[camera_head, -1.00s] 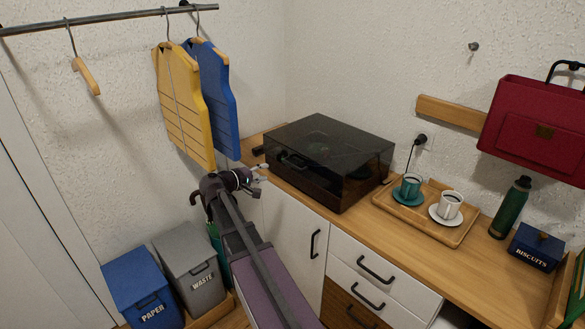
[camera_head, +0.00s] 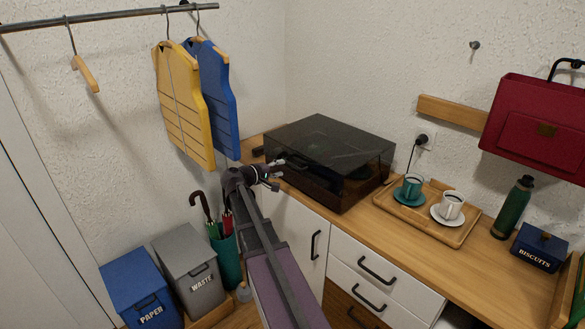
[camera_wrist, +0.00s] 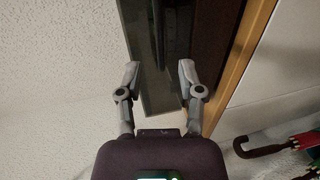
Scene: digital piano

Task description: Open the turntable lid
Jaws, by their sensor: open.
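The turntable (camera_head: 322,185) is a dark box on the wooden counter, with a smoky see-through lid (camera_head: 335,140) lying shut on it. My gripper (camera_head: 277,174) is open in front of the turntable's left front part, with nothing between its fingers. It hides part of the front, where the lid's handle was seen earlier. In the wrist view, my open gripper (camera_wrist: 160,72) has the dark turntable (camera_wrist: 215,40) beyond its fingertips. I cannot tell whether a finger touches it.
A wooden tray (camera_head: 460,236) with a teal cup (camera_head: 411,187) and a white cup (camera_head: 451,205) stands right of the turntable. An umbrella stand (camera_head: 228,258) and bins are below.

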